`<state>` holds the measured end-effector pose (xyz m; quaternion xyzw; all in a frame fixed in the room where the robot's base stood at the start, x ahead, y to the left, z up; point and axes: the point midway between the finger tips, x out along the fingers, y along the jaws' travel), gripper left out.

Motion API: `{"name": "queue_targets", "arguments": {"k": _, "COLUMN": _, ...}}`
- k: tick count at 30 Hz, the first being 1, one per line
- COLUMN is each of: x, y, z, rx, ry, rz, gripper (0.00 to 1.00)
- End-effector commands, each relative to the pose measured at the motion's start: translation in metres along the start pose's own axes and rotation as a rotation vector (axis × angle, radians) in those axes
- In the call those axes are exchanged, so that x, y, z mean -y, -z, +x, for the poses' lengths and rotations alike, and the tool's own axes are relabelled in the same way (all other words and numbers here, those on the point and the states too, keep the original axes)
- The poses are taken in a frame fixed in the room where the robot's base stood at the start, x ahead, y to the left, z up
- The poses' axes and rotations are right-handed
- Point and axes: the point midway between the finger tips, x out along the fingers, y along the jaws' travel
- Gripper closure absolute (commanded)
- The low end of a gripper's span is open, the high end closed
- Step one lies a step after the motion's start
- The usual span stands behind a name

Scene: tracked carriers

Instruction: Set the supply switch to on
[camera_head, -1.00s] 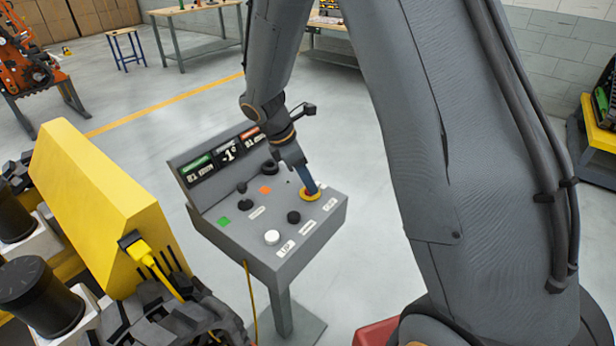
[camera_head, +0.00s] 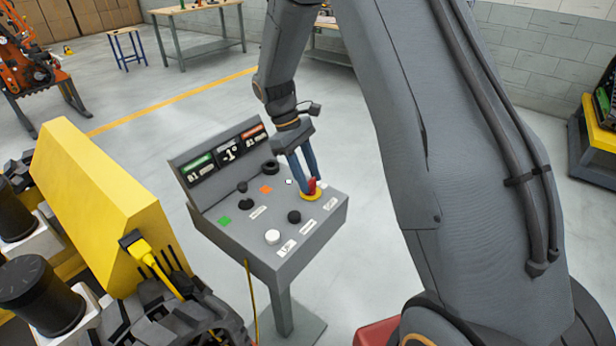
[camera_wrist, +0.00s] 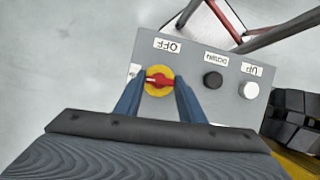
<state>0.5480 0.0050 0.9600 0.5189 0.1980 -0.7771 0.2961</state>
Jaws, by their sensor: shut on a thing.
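The supply switch is a red rotary handle (camera_wrist: 158,80) on a round yellow plate (camera_wrist: 159,91), beside a label reading OFF (camera_wrist: 167,45). In the head view the red handle (camera_head: 312,185) stands on its yellow plate at the right of the grey control panel (camera_head: 330,211). My gripper (camera_head: 308,183) comes down on it from above with its blue fingers. In the wrist view the fingers (camera_wrist: 158,88) stand on either side of the handle, shut on it. The handle lies across the picture, between the fingertips.
A black DOWN button (camera_wrist: 212,80) and a white UP button (camera_wrist: 249,90) sit beside the switch. A display (camera_head: 228,150) stands at the panel's back. A yellow machine block (camera_head: 100,200) is close on the left.

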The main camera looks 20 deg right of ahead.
Motion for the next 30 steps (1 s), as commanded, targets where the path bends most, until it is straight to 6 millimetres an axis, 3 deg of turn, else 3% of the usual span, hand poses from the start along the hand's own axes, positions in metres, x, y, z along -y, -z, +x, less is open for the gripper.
{"name": "queue_targets", "arguments": {"k": 23, "x": -0.0014, "y": 0.0, "z": -0.0011, "rx": -0.001, "ry": 0.037, "rz": 0.094, "gripper": 0.86}}
{"name": "queue_targets", "arguments": {"k": 24, "x": -0.0014, "y": 0.0, "z": -0.0011, "rx": -0.001, "ry": 0.037, "rz": 0.094, "gripper": 0.59}}
{"name": "queue_targets", "arguments": {"k": 27, "x": -0.0013, "y": 0.0, "z": -0.0009, "rx": -0.001, "ry": 0.037, "rz": 0.093, "gripper": 0.45}}
{"name": "queue_targets", "arguments": {"k": 30, "x": -0.0011, "y": 0.0, "z": -0.0006, "rx": -0.001, "ry": 0.037, "rz": 0.093, "gripper": 0.45}}
